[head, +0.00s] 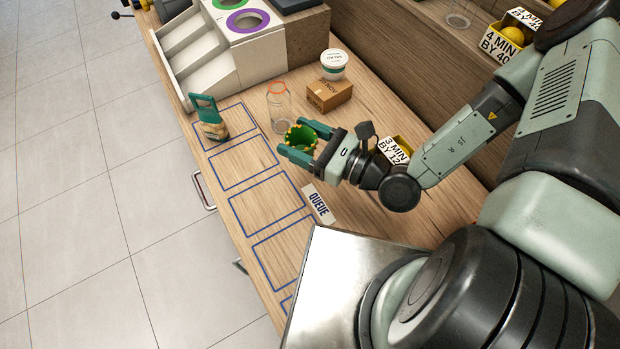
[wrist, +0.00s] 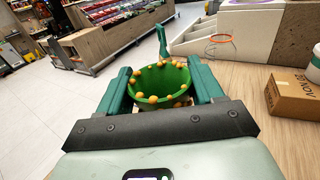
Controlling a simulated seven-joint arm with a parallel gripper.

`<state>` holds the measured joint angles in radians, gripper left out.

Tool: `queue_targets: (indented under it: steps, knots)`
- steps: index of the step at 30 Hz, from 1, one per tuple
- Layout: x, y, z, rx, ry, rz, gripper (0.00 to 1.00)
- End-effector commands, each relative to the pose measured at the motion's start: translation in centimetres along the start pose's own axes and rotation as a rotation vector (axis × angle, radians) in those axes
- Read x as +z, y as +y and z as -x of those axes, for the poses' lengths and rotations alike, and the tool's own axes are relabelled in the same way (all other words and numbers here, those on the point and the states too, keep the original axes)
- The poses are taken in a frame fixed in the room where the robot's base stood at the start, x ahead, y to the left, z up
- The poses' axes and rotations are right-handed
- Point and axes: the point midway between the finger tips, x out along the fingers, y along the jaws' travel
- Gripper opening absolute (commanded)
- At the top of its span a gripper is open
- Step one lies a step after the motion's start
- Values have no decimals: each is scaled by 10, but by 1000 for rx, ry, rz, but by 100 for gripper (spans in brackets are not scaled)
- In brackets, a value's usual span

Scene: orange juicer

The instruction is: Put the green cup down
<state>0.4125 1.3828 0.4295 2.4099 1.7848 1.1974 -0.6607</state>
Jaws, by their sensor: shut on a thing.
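The green cup (head: 299,138) has orange dots around its rim and looks empty inside. My gripper (head: 304,141) is shut on it, one finger on each side. The cup also shows between the fingers in the wrist view (wrist: 160,84), upright or nearly so. It is over the wooden counter (head: 350,215), right of the blue outlined squares and near the glass. I cannot tell how far its base is above the counter, since the fingers hide it.
A teal-handled container (head: 209,118) stands in the farthest blue square; the nearer squares (head: 243,163) look empty. A clear glass with an orange rim (head: 279,108) stands just beyond the cup. A QUEUE sign (head: 317,203) lies nearer.

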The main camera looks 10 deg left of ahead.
Motion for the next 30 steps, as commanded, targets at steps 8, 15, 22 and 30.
queue_targets:
  steps: [8, 15, 22, 30]
  knots:
    - [-24, -1, 20, -124, -1, 1, 36]
    - [-62, -1, 20, -121, -2, 4, 36]
    - [-89, -1, 20, -120, -3, 4, 36]
    - [-103, -1, 20, -120, -3, 4, 36]
